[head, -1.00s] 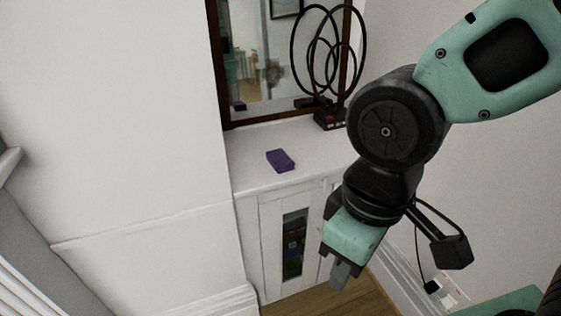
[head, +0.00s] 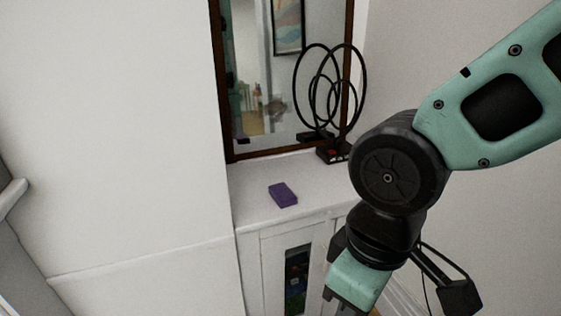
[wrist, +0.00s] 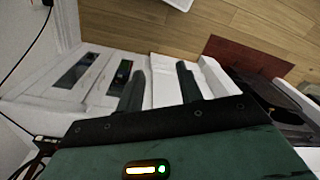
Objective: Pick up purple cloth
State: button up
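The purple cloth (head: 283,194) is a small folded block lying on the white cabinet top (head: 250,208), in front of the mirror in the head view. My gripper (wrist: 160,84) shows in the wrist view with its two dark fingers apart and nothing between them. In the head view it is at the lower right, lower than the cabinet top and to the right of the cloth, with its fingertips cut off by the bottom edge. The cloth does not show in the wrist view.
A black sculpture of loops (head: 330,95) stands at the back right of the cabinet top. A brown-framed mirror (head: 265,70) rises behind it. A white wall (head: 110,130) is close on the left. Wooden floor (wrist: 235,40) shows in the wrist view.

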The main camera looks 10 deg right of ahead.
aim_at(283, 195)
jog(key=i+j+u, duration=0.3)
jog(key=i+j, duration=0.15)
jog(key=i, duration=0.3)
jog(key=i+j+u, duration=0.15)
jog(key=i, duration=0.25)
